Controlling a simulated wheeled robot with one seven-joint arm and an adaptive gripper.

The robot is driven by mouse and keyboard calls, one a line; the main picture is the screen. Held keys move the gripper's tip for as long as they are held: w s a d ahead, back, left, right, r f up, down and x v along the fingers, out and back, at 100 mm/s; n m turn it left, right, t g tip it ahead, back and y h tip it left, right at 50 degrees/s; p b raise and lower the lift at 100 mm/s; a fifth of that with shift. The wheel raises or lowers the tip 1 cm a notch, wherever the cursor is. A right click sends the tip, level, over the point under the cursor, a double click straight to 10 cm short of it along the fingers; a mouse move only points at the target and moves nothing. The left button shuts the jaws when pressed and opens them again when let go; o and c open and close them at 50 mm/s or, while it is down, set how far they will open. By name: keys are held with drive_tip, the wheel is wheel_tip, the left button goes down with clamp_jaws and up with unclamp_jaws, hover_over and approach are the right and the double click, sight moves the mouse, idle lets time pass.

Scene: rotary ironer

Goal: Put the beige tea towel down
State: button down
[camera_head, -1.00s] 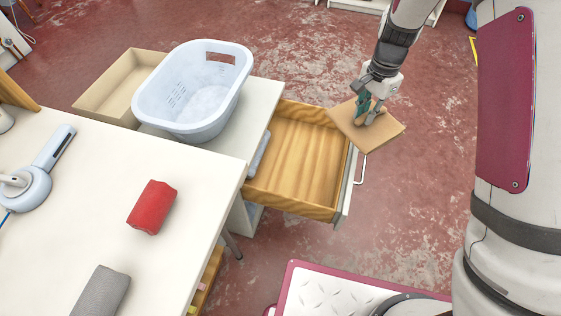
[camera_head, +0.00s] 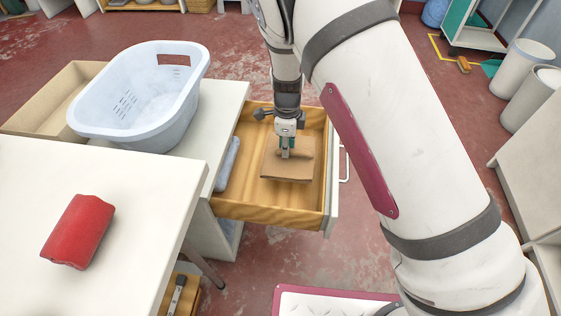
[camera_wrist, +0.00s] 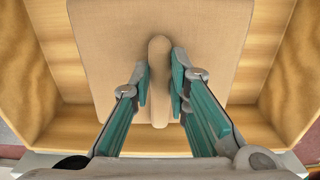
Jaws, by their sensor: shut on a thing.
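The beige tea towel (camera_head: 288,170) is a flat folded square inside the open wooden drawer (camera_head: 250,209). My gripper (camera_head: 286,155) points down into the drawer, shut on a raised fold of the towel. In the wrist view the towel (camera_wrist: 207,35) spreads over the drawer floor, and my gripper (camera_wrist: 160,85) has its green fingers on both sides of the fold. The towel looks at or very close to the drawer floor; I cannot tell whether it rests fully on it.
A blue-grey folded cloth (camera_head: 228,163) lies at the drawer's left side. A pale laundry basket (camera_head: 135,110) stands on the cabinet to the left, beside a cardboard-coloured box (camera_head: 35,118). A red rolled cloth (camera_head: 78,231) lies on the white table (camera_head: 120,190).

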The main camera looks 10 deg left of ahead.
sight(286, 159)
drive_tip(key=shift+f+b, duration=1.1)
drive_tip(key=shift+f, duration=1.65)
drive_tip(key=shift+f, duration=0.2)
drive_tip(key=c, duration=1.5)
unclamp_jaws()
drive_tip(key=shift+c, duration=0.2)
drive_tip(key=shift+r, duration=0.15)
wheel_tip(286, 159, up, 12)
drive_tip(key=p, duration=0.4)
drive_tip(key=shift+r+p, duration=0.1)
drive_tip(key=shift+p, duration=0.2)
